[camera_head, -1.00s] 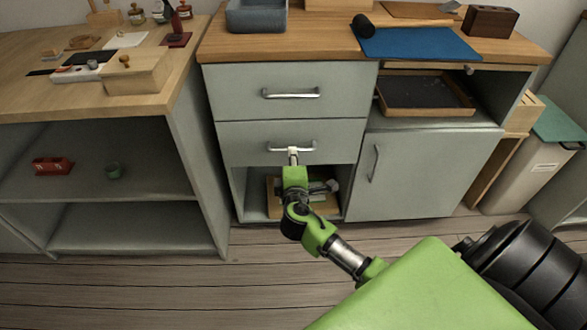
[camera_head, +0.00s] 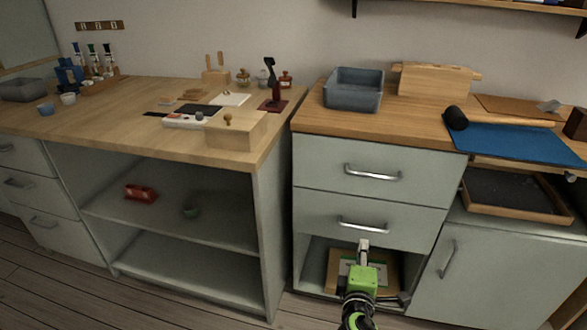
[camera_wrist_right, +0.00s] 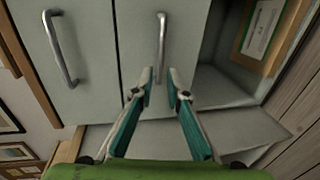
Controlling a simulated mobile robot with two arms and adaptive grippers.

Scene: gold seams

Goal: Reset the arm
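My right gripper (camera_head: 363,245) shows in the head view just below the metal handle (camera_head: 363,225) of the lower drawer (camera_head: 330,212). The drawer looks shut. In the right wrist view my right gripper (camera_wrist_right: 160,76) has its two teal-sided fingers apart. The handle (camera_wrist_right: 162,45) shows in line with the gap between the fingertips, and they do not appear closed on it. The right arm comes up from the bottom edge in the head view. My left gripper is not in view.
An open compartment below the drawer holds a wooden box (camera_head: 336,272) with a label. A grey bin (camera_head: 352,95), a blue mat (camera_head: 520,142) and a mallet stand above. A workbench with open shelves (camera_head: 160,230) is at left. Wooden floor lies in front.

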